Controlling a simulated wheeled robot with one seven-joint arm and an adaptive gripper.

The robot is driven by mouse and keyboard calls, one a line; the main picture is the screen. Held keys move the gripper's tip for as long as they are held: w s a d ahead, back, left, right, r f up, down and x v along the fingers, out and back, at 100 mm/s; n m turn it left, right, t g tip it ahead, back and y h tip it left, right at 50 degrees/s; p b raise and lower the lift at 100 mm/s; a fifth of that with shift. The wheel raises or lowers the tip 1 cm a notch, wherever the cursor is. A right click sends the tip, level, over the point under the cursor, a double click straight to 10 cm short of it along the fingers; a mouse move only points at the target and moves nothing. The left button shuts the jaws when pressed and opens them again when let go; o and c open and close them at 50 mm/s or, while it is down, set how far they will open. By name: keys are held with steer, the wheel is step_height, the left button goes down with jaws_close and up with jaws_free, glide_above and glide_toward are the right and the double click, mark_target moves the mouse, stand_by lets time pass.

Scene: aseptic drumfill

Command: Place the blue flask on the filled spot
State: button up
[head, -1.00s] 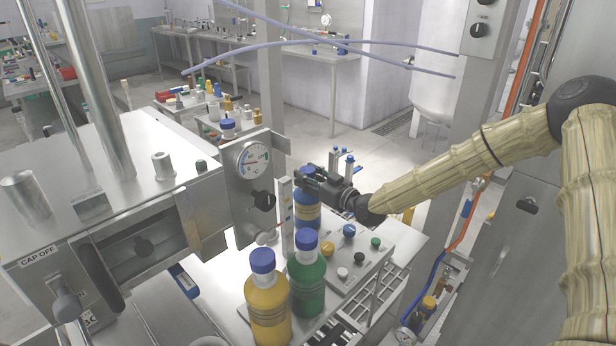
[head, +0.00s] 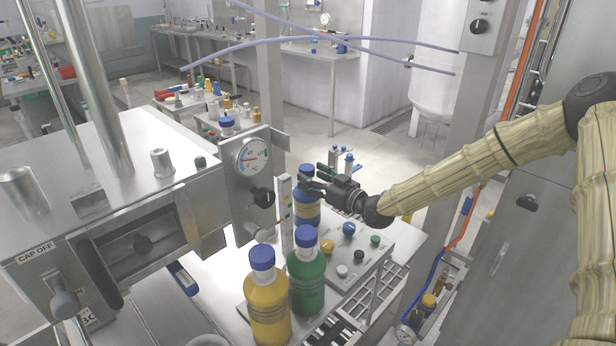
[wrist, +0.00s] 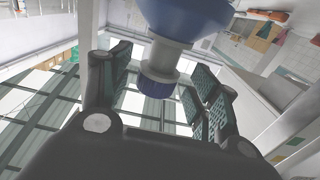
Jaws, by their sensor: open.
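The blue flask (head: 306,212) stands upright behind the green flask, with its blue cap above my gripper fingers. In the wrist view the flask's blue body (wrist: 190,16), pale neck and dark blue cap (wrist: 157,85) show between the two fingers. My gripper (head: 312,186) is open at the flask's right side, around or close against its neck; contact cannot be told. In the wrist view the open fingers (wrist: 160,92) are spread left and right of the cap. I cannot tell which place is the filled spot.
A yellow flask (head: 267,300) and a green flask (head: 307,278) stand in front. A panel with coloured knobs (head: 352,258) lies to their right. A gauge plate (head: 252,172) stands close left of the blue flask. A slotted rack (head: 368,302) lies at the right edge.

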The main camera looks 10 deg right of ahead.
steer(key=b+v, duration=0.1)
steer(key=v, duration=0.8)
steer(key=shift+s+b, duration=0.2)
steer(key=shift+b, duration=0.1)
steer(key=shift+d, duration=0.2)
